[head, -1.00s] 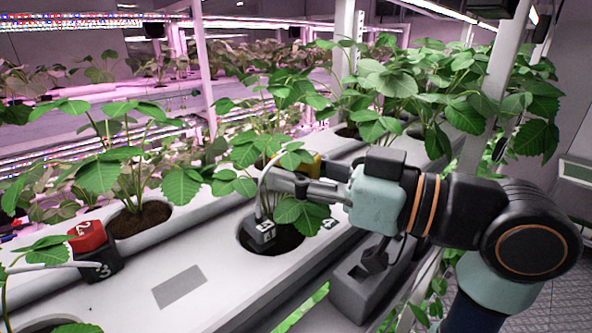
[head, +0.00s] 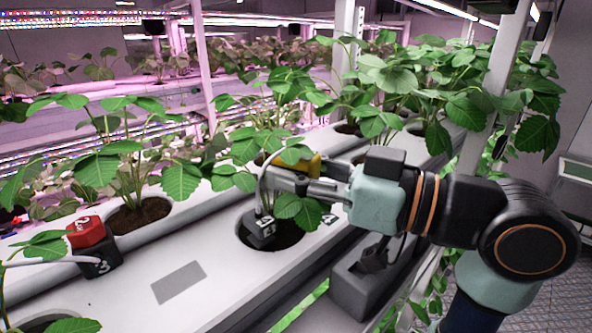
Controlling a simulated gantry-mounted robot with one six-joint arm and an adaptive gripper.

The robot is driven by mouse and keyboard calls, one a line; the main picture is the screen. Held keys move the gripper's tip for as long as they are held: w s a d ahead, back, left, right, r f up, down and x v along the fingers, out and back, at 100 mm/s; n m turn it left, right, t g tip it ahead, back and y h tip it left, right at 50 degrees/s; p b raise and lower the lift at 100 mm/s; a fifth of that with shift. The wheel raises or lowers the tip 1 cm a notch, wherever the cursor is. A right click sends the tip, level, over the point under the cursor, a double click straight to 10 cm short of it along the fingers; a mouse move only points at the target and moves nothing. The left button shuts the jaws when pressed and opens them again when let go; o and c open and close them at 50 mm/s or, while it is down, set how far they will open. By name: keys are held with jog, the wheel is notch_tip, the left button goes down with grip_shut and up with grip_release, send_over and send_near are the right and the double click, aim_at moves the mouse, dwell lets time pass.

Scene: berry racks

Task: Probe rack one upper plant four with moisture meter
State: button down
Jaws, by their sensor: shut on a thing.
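My gripper (head: 296,181) reaches in from the right over a planting hole (head: 285,247) in the white rack channel. It is shut on a yellow tool, the moisture meter (head: 312,166), whose body shows partly behind the fingers and leaves. The meter's lower end is hidden, so I cannot tell whether it touches soil. A strawberry plant (head: 292,206) stands around the fingers, its leaves overlapping them. A black marked block (head: 261,230) with a pale tube sits at the hole's left side; its marking is hard to read.
A grey holder (head: 362,293) is fixed on the channel's front side, below my wrist. Another plant (head: 128,170) and red and black numbered blocks (head: 92,247) stand at left. Dense foliage (head: 440,90) and a white post (head: 488,110) crowd the right.

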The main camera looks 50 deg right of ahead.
aim_at(297, 153)
jog(key=shift+r+p, duration=1.85)
jog(key=shift+r, duration=0.65)
